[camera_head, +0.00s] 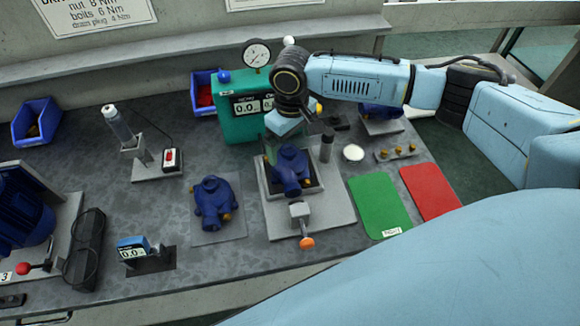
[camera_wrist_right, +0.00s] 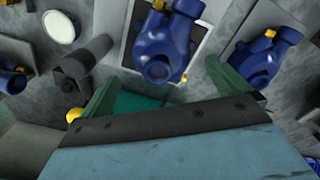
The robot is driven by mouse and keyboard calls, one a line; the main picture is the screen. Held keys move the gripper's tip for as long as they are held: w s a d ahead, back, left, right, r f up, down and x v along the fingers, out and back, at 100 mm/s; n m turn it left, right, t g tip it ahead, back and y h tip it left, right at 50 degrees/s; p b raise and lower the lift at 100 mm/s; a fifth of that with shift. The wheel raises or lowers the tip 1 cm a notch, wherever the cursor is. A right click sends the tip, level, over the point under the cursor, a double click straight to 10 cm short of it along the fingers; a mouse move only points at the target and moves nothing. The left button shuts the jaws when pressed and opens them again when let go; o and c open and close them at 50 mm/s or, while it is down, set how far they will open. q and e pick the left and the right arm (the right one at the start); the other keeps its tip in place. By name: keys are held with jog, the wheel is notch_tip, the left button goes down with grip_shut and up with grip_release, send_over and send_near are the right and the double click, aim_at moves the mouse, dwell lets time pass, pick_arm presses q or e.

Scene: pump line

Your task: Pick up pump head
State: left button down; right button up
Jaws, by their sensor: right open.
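A dark blue pump head (camera_head: 291,168) with a brass fitting sits in a square fixture on a grey base in the middle of the bench. It also shows at the top of the right wrist view (camera_wrist_right: 165,45). A second blue pump head (camera_head: 213,203) lies on a grey plate to its left, and shows at the right of the wrist view (camera_wrist_right: 262,58). My right gripper (camera_head: 281,140) is open and empty, just behind and above the fixture pump head. Its green fingers (camera_wrist_right: 165,92) are spread apart, and the pump head appears beyond them. My left gripper is not in view.
A green gauge box (camera_head: 240,125) stands close behind my right gripper. A dark cylinder (camera_head: 327,147) and white disc (camera_head: 353,153) are to its right. The fixture's clamp has an orange handle (camera_head: 306,242). Green (camera_head: 380,205) and red (camera_head: 430,190) mats lie flat at right.

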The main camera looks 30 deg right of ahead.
aim_at(288, 153)
jog(key=shift+f, duration=0.75)
jog(key=shift+w+f, duration=0.1)
jog(key=shift+f, duration=0.35)
jog(key=f, duration=0.1)
jog(key=f+b, duration=0.1)
jog(key=f, duration=0.2)
jog(key=shift+w+a+f+b, duration=0.2)
jog(key=shift+w+f+b, duration=0.05)
jog(key=shift+w+b, duration=0.1)
jog(key=shift+f, duration=0.2)
jog(key=shift+c, duration=0.3)
jog(key=c, duration=0.7)
jog(key=shift+c, duration=1.4)
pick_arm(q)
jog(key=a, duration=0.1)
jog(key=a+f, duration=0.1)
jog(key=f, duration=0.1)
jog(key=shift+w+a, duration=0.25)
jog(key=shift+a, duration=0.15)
